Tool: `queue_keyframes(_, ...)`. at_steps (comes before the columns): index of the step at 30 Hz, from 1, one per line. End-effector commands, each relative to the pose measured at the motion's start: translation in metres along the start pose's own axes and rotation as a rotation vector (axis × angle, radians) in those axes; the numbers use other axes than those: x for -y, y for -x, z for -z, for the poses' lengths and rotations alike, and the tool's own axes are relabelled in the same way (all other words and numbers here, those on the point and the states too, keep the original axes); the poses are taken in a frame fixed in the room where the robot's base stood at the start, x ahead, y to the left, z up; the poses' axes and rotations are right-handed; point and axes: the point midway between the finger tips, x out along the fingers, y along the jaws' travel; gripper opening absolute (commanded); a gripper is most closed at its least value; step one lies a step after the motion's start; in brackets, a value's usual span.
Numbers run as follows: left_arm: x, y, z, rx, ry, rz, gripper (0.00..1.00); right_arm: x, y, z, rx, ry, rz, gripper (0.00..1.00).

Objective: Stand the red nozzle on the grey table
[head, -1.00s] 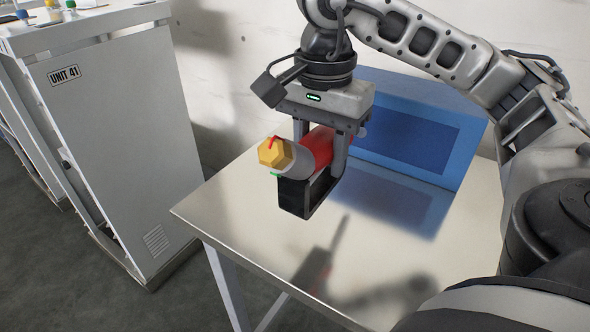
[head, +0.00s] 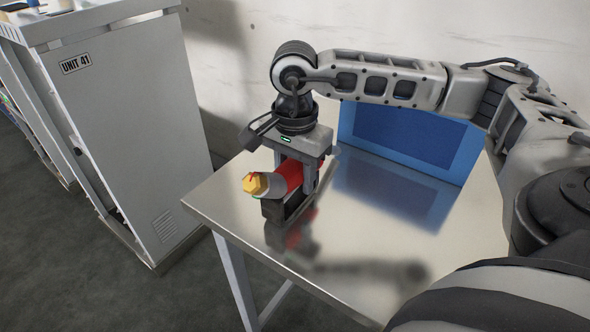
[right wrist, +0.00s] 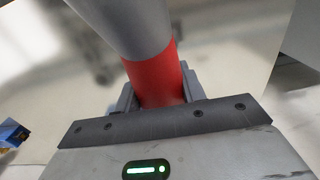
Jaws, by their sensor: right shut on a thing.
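The red nozzle (head: 290,172) lies on its side in my right gripper (head: 289,205), with its grey section and yellow hexagonal end pointing left toward the viewer. In the right wrist view the nozzle's red band (right wrist: 155,80) sits between the jaws, and its grey section runs out of the top of the picture. My right gripper is shut on it, low over the left part of the grey table (head: 345,275). The fingertips are close to their reflection in the shiny top; I cannot tell whether they touch it. My left gripper is not in view.
A blue panel or bin (head: 415,135) stands at the back of the table. A white cabinet marked UNIT 41 (head: 130,140) stands left of the table, across a gap. The front and right tabletop is clear beneath my arm.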

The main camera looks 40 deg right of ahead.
Motion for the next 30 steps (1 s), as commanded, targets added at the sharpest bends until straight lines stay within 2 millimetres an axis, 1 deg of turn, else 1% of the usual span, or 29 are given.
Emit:
queue_keyframes(4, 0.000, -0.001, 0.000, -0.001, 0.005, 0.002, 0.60, 0.001, 0.001, 0.000, 0.000, -0.001, 0.004, 0.00)
queue_keyframes(8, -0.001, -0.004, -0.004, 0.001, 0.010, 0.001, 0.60, 0.001, -0.004, 0.000, 0.000, -0.001, 0.003, 0.00)
queue_keyframes(9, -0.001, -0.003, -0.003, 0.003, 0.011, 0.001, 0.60, 0.000, -0.003, 0.000, 0.000, -0.001, 0.000, 0.48)
queue_keyframes(10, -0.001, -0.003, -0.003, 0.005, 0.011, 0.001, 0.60, 0.000, -0.003, 0.000, 0.000, -0.001, 0.000, 0.57)
queue_keyframes(11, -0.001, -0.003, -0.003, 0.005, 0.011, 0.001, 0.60, 0.000, -0.003, 0.000, 0.000, 0.000, 0.000, 0.62)
queue_keyframes(19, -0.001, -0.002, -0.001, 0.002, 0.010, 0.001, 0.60, 0.000, -0.002, 0.000, 0.000, 0.000, 0.000, 0.62)
queue_keyframes(22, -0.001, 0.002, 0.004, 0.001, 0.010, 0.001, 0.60, 0.000, 0.004, 0.000, 0.000, -0.001, 0.001, 0.62)
queue_keyframes(23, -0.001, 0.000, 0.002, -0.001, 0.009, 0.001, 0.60, 0.001, 0.005, 0.000, 0.000, -0.001, 0.003, 0.62)
queue_keyframes(26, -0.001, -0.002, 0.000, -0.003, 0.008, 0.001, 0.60, 0.001, 0.021, 0.000, 0.000, 0.000, 0.005, 0.62)
queue_keyframes(30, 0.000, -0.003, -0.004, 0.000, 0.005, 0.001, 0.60, 0.001, 0.052, 0.000, 0.000, 0.000, 0.007, 0.62)
